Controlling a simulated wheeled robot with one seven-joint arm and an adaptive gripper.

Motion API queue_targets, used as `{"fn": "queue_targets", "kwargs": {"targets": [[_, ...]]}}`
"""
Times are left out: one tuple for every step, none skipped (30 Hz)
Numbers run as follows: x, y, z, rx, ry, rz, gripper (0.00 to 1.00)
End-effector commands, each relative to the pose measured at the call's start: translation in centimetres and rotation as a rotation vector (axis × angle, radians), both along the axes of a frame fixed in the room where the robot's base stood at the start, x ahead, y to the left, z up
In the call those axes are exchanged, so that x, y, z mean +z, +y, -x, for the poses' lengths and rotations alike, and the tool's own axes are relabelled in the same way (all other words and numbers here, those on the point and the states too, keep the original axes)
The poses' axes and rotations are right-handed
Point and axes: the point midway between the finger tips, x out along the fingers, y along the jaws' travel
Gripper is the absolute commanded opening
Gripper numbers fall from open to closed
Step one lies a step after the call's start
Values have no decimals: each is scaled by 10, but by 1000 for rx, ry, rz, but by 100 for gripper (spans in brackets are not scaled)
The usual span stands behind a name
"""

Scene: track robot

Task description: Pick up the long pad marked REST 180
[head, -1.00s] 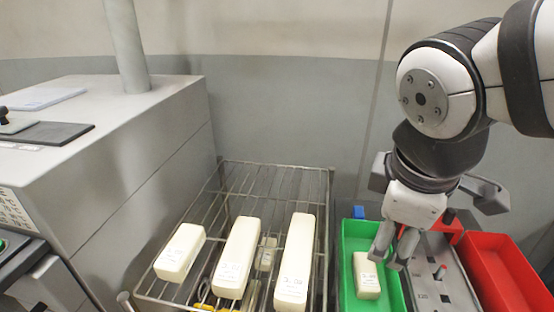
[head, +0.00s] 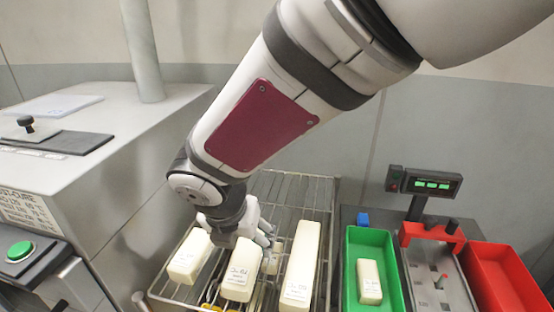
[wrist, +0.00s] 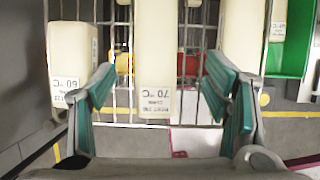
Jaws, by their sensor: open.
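Three cream pads of different lengths lie on a wire rack: a short left pad (head: 189,256), a middle pad (head: 241,270) and the longest, right pad (head: 302,265). Their labels are too small to read in the head view. In the wrist view, the middle pad (wrist: 168,50) shows upside-down print with 70 °C and a REST line whose number I cannot read surely; the left pad (wrist: 72,50) reads 60 °C. The right pad's label is hidden there. My gripper (head: 250,232) is open and empty above the middle pad, its fingers (wrist: 160,78) on either side of it in the picture.
A small pad (head: 369,281) lies in a green tray (head: 350,262) right of the rack (head: 263,184). A scale display (head: 432,185) and a red tray (head: 500,275) stand further right. A grey cabinet (head: 120,170) stands close on the left.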

Motion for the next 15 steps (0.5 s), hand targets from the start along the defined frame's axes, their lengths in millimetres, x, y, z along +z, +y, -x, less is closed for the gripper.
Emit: {"fn": "queue_targets", "kwargs": {"targets": [[-9,-1,-3,0,3,3,70],[-12,0,-5,0,1,2,70],[-16,0,-6,1,1,1,70],[-19,-1,-7,0,1,1,70],[-21,-1,-8,0,1,1,70],[-22,-1,-9,0,0,1,70],[-23,-1,-9,-1,0,1,70],[-25,-1,-10,-2,0,0,70],[-27,-1,-11,-2,1,-1,70],[-29,0,-11,-1,1,0,70],[-33,0,-12,0,2,1,70],[-38,1,-14,-1,2,2,70],[-42,2,-15,-1,3,2,70],[-47,3,-17,0,3,2,70],[-52,4,-19,-1,3,2,70]]}}
